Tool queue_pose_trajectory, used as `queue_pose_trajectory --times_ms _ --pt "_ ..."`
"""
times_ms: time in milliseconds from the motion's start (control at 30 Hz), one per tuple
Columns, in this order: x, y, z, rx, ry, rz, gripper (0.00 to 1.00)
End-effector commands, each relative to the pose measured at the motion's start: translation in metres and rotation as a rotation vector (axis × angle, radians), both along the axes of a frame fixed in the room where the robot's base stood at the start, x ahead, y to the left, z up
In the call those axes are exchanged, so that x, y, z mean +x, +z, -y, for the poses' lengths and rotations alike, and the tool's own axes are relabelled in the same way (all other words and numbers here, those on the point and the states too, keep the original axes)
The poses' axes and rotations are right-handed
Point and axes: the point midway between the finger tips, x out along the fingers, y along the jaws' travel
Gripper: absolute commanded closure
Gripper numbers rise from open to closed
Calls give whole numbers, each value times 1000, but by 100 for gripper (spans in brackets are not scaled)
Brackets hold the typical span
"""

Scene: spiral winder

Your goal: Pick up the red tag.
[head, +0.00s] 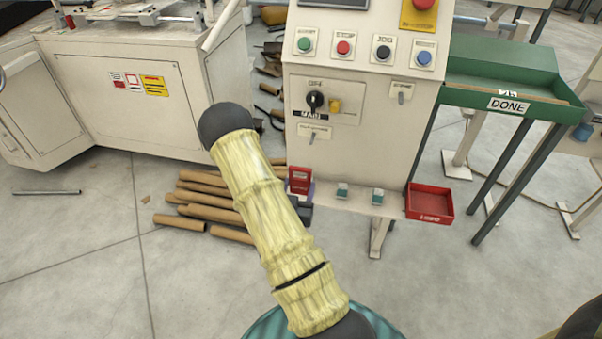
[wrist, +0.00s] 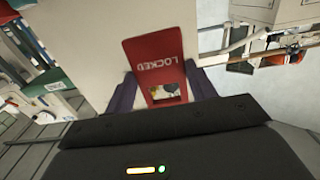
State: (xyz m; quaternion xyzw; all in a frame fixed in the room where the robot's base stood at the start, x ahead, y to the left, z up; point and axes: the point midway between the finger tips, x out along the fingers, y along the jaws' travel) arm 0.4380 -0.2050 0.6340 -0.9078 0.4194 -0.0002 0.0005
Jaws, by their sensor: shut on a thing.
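The red tag (wrist: 152,55) reads LOCKED and has a small picture on its lower part. It stands between the two dark purple fingers of my gripper (wrist: 160,80), which is shut on it. In the head view the red tag (head: 300,181) is at the lower left of the cream control panel (head: 359,150), at the ledge under the switches. My gripper (head: 301,197) shows there only in part, behind my yellow-sleeved arm. I cannot tell whether the tag still touches the ledge.
Two small teal-topped items (head: 342,190) sit on the ledge to the right. A red tray (head: 429,203) is at the ledge's right end. A green DONE tray (head: 508,105) stands further right. Several brown tubes (head: 208,203) lie on the floor at left, near a cream machine (head: 125,85).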

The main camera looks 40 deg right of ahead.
Motion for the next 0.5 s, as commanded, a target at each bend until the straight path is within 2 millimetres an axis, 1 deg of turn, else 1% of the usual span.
queue_pose_trajectory --times_ms 33,233,500 --pt "-2 5 -3 0 1 -4 67" --pt "-8 3 -9 -1 1 -2 67" --pt "-9 0 -10 -1 2 0 67"
